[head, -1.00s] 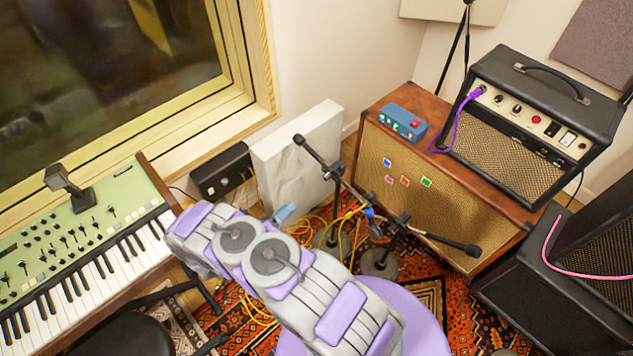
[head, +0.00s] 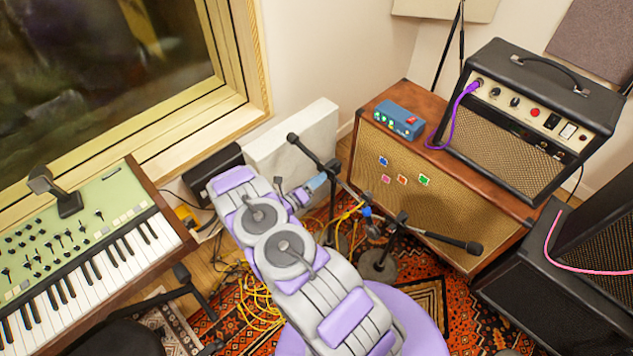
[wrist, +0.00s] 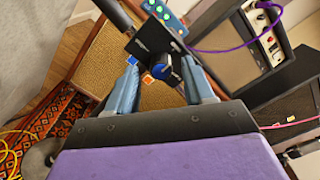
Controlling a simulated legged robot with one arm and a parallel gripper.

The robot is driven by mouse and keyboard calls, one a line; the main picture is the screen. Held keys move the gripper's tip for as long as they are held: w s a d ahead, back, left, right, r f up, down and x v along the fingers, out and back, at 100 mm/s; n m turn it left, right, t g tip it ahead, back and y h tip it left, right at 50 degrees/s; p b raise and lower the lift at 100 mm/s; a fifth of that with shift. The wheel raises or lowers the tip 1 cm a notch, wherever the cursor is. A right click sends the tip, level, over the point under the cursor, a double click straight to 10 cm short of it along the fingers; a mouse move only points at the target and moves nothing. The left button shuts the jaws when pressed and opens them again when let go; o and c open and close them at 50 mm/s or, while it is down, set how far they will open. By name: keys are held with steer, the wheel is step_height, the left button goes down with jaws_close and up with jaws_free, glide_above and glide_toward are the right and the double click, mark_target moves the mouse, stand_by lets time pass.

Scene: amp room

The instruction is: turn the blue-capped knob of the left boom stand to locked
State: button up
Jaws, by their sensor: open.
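The left boom stand has a dark boom slanting down to the right from its tip (head: 293,138), with a black clutch (head: 333,168) along it. In the wrist view the black clutch block (wrist: 155,40) is close ahead, and the dark knob with a blue cap (wrist: 163,68) shows on its near side. My gripper (wrist: 160,66) is open, with one light blue finger on each side of the knob in the picture. Contact cannot be told. In the head view my gripper (head: 319,183) is just below and left of the clutch, and the knob cannot be made out.
A second boom stand (head: 400,222) stands close on the right, its boom ending at a dark tip (head: 474,248). Behind are a brown speaker cabinet (head: 450,215) and an amplifier (head: 530,120). A keyboard (head: 90,240) is left. Yellow cables (head: 258,300) lie on the rug.

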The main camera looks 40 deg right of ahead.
steer(key=shift+d, duration=0.4)
steer(key=shift+c, duration=0.3)
steer(key=shift+a, duration=0.1)
jaws_close()
